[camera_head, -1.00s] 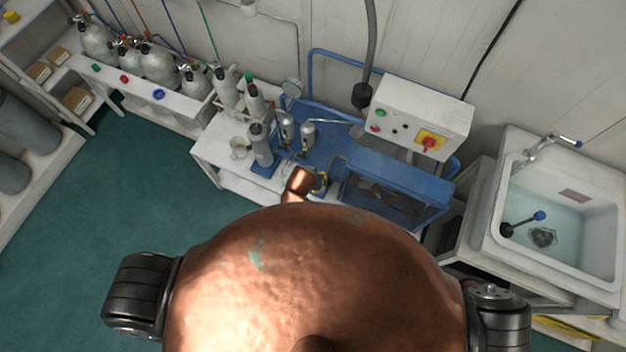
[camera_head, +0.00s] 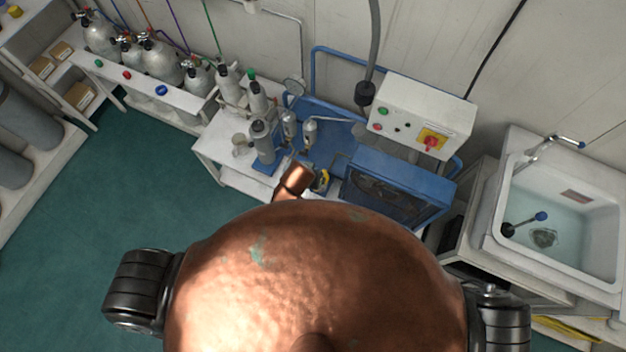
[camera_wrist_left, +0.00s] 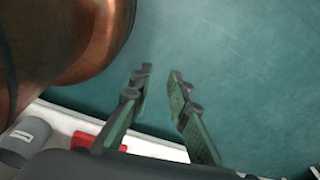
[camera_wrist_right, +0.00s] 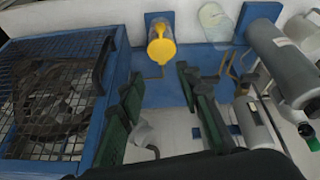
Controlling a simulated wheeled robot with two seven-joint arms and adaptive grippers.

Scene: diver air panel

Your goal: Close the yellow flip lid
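The yellow flip lid (camera_wrist_right: 161,48) shows in the right wrist view as a rounded yellow piece at the back, in front of a blue upright plate. I cannot tell its exact angle. In the head view only a small yellow patch (camera_head: 320,181) shows beside my copper arm link. My right gripper (camera_wrist_right: 160,82) is open and empty, its green-padded fingers apart. The lid lies beyond the fingertips, between their lines, with no visible contact.
A blue compressor with a wire-mesh guard (camera_wrist_right: 55,95) stands left of my right gripper. A grey cylinder (camera_wrist_right: 280,60) and metal fittings stand close on its right. A control box (camera_head: 421,115) is above the compressor, and a sink (camera_head: 560,220) is at right.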

